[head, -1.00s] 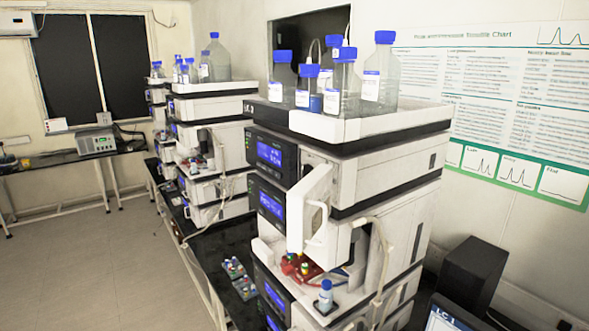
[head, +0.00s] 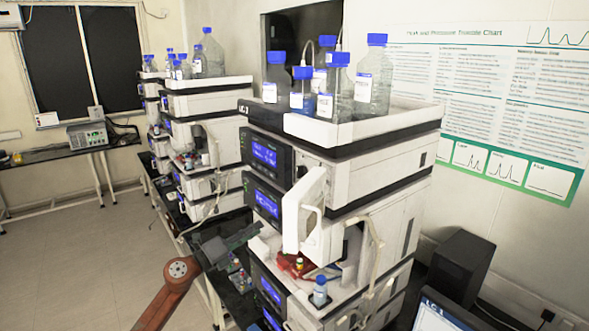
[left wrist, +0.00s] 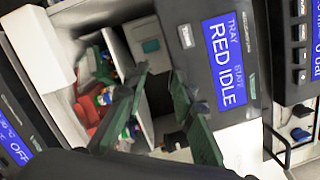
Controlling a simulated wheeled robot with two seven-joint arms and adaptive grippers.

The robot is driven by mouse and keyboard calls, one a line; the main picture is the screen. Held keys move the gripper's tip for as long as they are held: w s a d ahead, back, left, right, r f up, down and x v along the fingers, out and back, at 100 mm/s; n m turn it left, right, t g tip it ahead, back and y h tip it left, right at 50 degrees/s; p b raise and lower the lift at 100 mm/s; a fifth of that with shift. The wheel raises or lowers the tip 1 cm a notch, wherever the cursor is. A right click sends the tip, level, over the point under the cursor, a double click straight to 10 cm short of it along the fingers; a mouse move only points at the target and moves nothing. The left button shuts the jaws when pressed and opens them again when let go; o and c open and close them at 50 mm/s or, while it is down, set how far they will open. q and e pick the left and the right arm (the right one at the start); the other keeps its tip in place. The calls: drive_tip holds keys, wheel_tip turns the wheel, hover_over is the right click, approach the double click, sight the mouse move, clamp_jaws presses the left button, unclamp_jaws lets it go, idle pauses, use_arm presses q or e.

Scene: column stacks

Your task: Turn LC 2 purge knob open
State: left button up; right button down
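My left gripper (head: 250,237) reaches in from the lower left of the head view, in front of the near instrument stack (head: 375,165). In the left wrist view its two dark green fingers (left wrist: 160,75) stand apart, with nothing seen between them. Beyond them is an open compartment (left wrist: 120,48) with red parts and small coloured-cap vials. I cannot make out a purge knob or tell for certain which stack is LC 2. My right gripper is not in view.
A white door (head: 303,212) stands open on the near stack. Blue-capped bottles (head: 372,78) stand in its top tray. Further stacks (head: 205,130) stand behind to the left. A monitor (head: 440,315) and black box (head: 460,265) are at lower right. The floor at left is clear.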

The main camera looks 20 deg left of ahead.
use_arm(q)
drive_tip(key=s+d+r+m+g+h, duration=0.1)
drive_tip(key=s+d+r+m, duration=0.25)
drive_tip(key=r, duration=0.35)
drive_tip(key=s+d+r+m+g+h, duration=0.1)
drive_tip(key=s+d+r+m, duration=0.2)
drive_tip(key=r, duration=0.5)
drive_tip(key=m+p, duration=0.2)
drive_tip(key=m, duration=0.5)
approach(298, 171)
drive_tip(key=x, duration=0.2)
drive_tip(key=p+x, duration=0.2)
drive_tip(key=x, duration=0.4)
drive_tip(key=shift+w, duration=0.2)
drive_tip(key=shift+w+d+f, duration=0.1)
drive_tip(key=shift+w+d, duration=0.15)
drive_tip(key=shift+w, duration=0.15)
clamp_jaws()
